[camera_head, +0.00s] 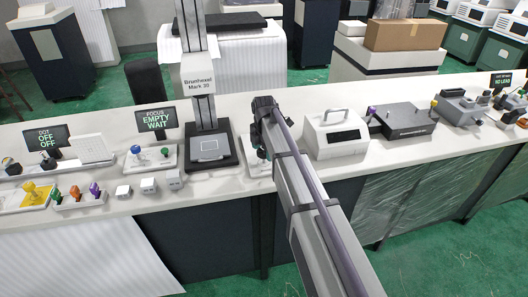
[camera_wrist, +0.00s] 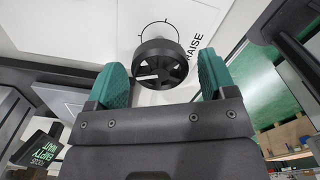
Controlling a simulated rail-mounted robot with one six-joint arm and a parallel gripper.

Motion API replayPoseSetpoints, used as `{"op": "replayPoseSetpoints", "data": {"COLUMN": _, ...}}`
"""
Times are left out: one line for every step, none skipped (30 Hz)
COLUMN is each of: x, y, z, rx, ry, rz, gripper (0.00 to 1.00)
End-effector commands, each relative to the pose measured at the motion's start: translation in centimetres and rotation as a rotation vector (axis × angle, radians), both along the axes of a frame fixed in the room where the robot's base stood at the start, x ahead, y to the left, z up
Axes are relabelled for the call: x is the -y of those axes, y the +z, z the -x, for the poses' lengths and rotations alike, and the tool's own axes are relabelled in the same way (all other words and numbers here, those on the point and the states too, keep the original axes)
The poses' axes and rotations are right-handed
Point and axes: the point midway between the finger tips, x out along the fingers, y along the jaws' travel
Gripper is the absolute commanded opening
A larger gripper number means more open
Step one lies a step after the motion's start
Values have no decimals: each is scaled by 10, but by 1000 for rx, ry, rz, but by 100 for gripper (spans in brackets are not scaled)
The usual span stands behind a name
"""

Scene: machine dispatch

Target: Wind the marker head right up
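A black spoked handwheel (camera_wrist: 160,62) sits on a pale panel with a dial ring and the word RAISE beside it in the wrist view. My gripper (camera_wrist: 162,78) has its two green fingertips apart, one on each side of the wheel. Narrow gaps show between the fingers and the wheel's rim; I cannot tell how deep the fingers reach. In the head view my gripper (camera_head: 261,150) is right of the marker's black base and mostly hidden by my arm, which also hides the wheel. The marker head (camera_head: 198,85), labelled Mark 30, is on the tall column above the base.
A display (camera_head: 158,119) left of the column reads FOCUS EMPTY WAIT. Small grey cubes (camera_head: 149,186) and a tray of coloured-handled tools (camera_head: 80,198) lie further left. A white handled box (camera_head: 333,133) stands close right of my arm.

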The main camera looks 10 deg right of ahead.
Motion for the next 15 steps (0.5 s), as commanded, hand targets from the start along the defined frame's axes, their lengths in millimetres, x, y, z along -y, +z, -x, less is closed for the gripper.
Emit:
{"op": "replayPoseSetpoints", "data": {"x": 0, "y": 0, "z": 0, "rx": 0, "ry": 0, "rz": 0, "gripper": 72}}
{"op": "replayPoseSetpoints", "data": {"x": 0, "y": 0, "z": 0, "rx": 0, "ry": 0, "rz": 0, "gripper": 69}}
{"op": "replayPoseSetpoints", "data": {"x": 0, "y": 0, "z": 0, "rx": 0, "ry": 0, "rz": 0, "gripper": 65}}
{"op": "replayPoseSetpoints", "data": {"x": 0, "y": 0, "z": 0, "rx": 0, "ry": 0, "rz": 0, "gripper": 62}}
{"op": "replayPoseSetpoints", "data": {"x": 0, "y": 0, "z": 0, "rx": 0, "ry": 0, "rz": 0, "gripper": 59}}
{"op": "replayPoseSetpoints", "data": {"x": 0, "y": 0, "z": 0, "rx": 0, "ry": 0, "rz": 0, "gripper": 56}}
{"op": "replayPoseSetpoints", "data": {"x": 0, "y": 0, "z": 0, "rx": 0, "ry": 0, "rz": 0, "gripper": 53}}
{"op": "replayPoseSetpoints", "data": {"x": 0, "y": 0, "z": 0, "rx": 0, "ry": 0, "rz": 0, "gripper": 50}}
{"op": "replayPoseSetpoints", "data": {"x": 0, "y": 0, "z": 0, "rx": 0, "ry": 0, "rz": 0, "gripper": 46}}
{"op": "replayPoseSetpoints", "data": {"x": 0, "y": 0, "z": 0, "rx": 0, "ry": 0, "rz": 0, "gripper": 43}}
{"op": "replayPoseSetpoints", "data": {"x": 0, "y": 0, "z": 0, "rx": 0, "ry": 0, "rz": 0, "gripper": 40}}
{"op": "replayPoseSetpoints", "data": {"x": 0, "y": 0, "z": 0, "rx": 0, "ry": 0, "rz": 0, "gripper": 36}}
{"op": "replayPoseSetpoints", "data": {"x": 0, "y": 0, "z": 0, "rx": 0, "ry": 0, "rz": 0, "gripper": 34}}
{"op": "replayPoseSetpoints", "data": {"x": 0, "y": 0, "z": 0, "rx": 0, "ry": 0, "rz": 0, "gripper": 32}}
{"op": "replayPoseSetpoints", "data": {"x": 0, "y": 0, "z": 0, "rx": 0, "ry": 0, "rz": 0, "gripper": 32}}
